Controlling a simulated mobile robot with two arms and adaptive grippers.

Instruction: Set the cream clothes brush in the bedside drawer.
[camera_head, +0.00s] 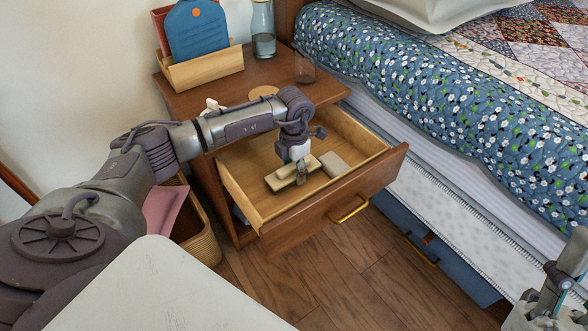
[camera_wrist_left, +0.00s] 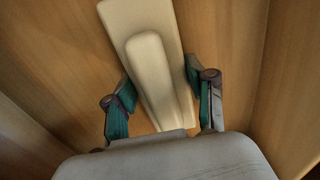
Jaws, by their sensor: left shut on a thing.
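The cream clothes brush (camera_head: 283,179) is inside the open bedside drawer (camera_head: 240,190), low over its floor; I cannot tell whether it touches. My left gripper (camera_head: 300,178) reaches down into the drawer and is shut on the brush. In the left wrist view, the brush (camera_wrist_left: 150,70) shows a broad flat part with a narrower raised grip, and the fingers of my left gripper (camera_wrist_left: 160,98) stand on either side of it. My right gripper (camera_head: 555,285) shows only partly at the lower right edge, far from the drawer; its jaws are unclear.
A grey-beige block (camera_head: 334,163) lies in the drawer right of the brush. The bed (camera_head: 450,110) stands close on the right.

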